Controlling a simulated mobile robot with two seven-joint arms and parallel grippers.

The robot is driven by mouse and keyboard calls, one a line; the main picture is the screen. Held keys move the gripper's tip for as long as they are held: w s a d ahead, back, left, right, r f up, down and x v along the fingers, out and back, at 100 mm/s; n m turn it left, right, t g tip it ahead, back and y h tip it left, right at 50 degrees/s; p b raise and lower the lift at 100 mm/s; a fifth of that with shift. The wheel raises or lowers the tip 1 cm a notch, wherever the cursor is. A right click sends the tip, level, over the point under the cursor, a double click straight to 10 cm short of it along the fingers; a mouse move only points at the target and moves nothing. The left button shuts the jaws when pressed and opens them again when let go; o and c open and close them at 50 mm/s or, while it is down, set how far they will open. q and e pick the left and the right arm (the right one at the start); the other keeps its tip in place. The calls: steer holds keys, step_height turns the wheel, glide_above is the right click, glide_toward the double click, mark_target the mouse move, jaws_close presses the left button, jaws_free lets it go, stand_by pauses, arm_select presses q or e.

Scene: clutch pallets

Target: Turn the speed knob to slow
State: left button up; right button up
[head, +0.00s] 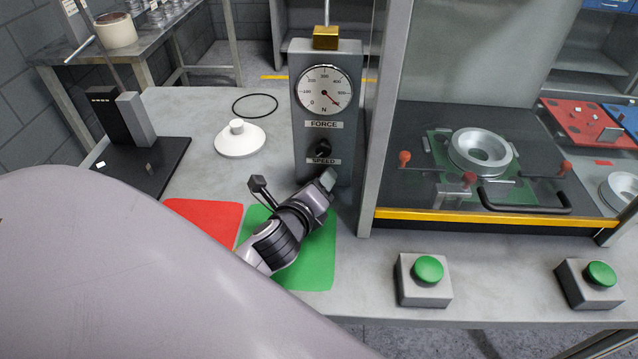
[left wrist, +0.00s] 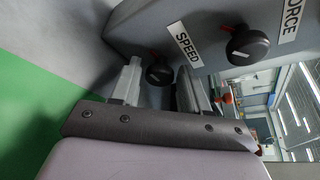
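The grey control box (head: 352,115) stands upright on the bench with a round dial, a FORCE label and a SPEED label (head: 324,161). The black speed knob (left wrist: 159,74) shows in the left wrist view beside its SPEED label, with a small red mark at its edge. In the head view it is hidden behind my gripper. My left gripper (head: 326,181) is at the lower front of the box. In the left wrist view, its two fingers (left wrist: 160,88) are open, one on each side of the knob, with gaps visible. My right gripper is not in view.
The black force knob (head: 323,148) sits just above the SPEED label. A green mat (head: 312,265) and red mat (head: 205,220) lie under and beside my left arm. A framed station with a yellow edge (head: 480,220) stands right, with green buttons (head: 428,269) in front.

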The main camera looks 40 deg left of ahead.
arm_select(q)
steer(key=shift+o, duration=0.5)
steer(key=shift+s+d, duration=0.1)
steer(key=shift+s, duration=0.15)
steer(key=shift+v, duration=3.35)
